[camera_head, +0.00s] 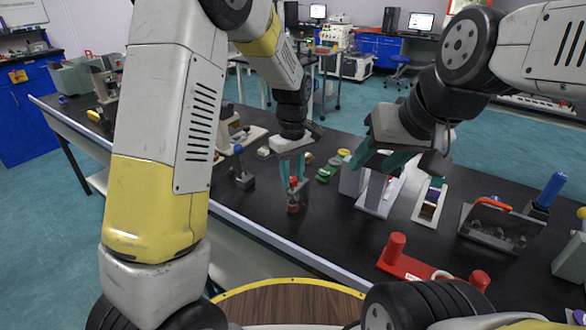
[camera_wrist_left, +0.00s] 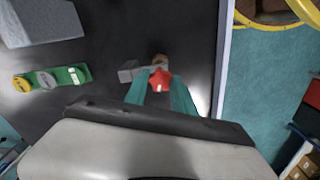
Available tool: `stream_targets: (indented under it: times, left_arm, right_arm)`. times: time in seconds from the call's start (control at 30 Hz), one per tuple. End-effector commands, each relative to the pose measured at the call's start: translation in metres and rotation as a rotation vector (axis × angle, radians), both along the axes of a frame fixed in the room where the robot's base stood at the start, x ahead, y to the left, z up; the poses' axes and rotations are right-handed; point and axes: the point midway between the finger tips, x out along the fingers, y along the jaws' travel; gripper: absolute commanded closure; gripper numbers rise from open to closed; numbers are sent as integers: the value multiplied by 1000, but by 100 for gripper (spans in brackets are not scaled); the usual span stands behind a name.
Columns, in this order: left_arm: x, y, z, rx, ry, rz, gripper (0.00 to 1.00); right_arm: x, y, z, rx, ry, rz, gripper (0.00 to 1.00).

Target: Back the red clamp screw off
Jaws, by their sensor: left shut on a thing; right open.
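The red clamp screw (camera_head: 293,181) stands on top of a small grey and brown fixture (camera_head: 293,204) on the black table. In the left wrist view the star-shaped red screw head (camera_wrist_left: 160,79) lies between the teal fingertips. My left gripper (camera_head: 292,178) points down and is shut on the red screw. In the left wrist view its fingers (camera_wrist_left: 162,90) hide the sides of the head. The fixture's grey part (camera_wrist_left: 130,71) sticks out beside it. My right gripper (camera_head: 376,165) is open above the table, to the right of the screw.
Green parts (camera_head: 332,168) lie right of the fixture. A grey lever device (camera_head: 243,176) stands to its left. The table's front edge (camera_head: 270,233) is close to the fixture.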

Motion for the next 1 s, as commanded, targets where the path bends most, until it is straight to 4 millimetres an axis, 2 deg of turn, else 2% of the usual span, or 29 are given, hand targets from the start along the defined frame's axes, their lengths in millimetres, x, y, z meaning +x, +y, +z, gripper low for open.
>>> stream_targets:
  times: [0.17, 0.43, 0.7, 0.73, 0.8, 1.0]
  left_arm:
    - [0, 1, -1, 2, 1, 27, 100]
    - [0, 1, -1, 2, 0, 359, 100]
    - [-1, 1, -1, 2, 2, 400, 100]
    - [-1, 1, -1, 2, 2, 399, 65]
    - [-1, 1, -1, 1, 1, 399, 54]
    - [0, 1, -1, 1, 1, 398, 54]
  right_arm:
    - [0, 0, 0, 0, 0, 0, 54]
    - [0, 0, 0, 0, 0, 0, 54]
    - [0, 0, 0, 0, 0, 0, 54]
    - [0, 0, 0, 0, 0, 0, 54]
    - [0, 0, 0, 0, 0, 0, 54]
    - [0, 0, 0, 0, 0, 0, 54]
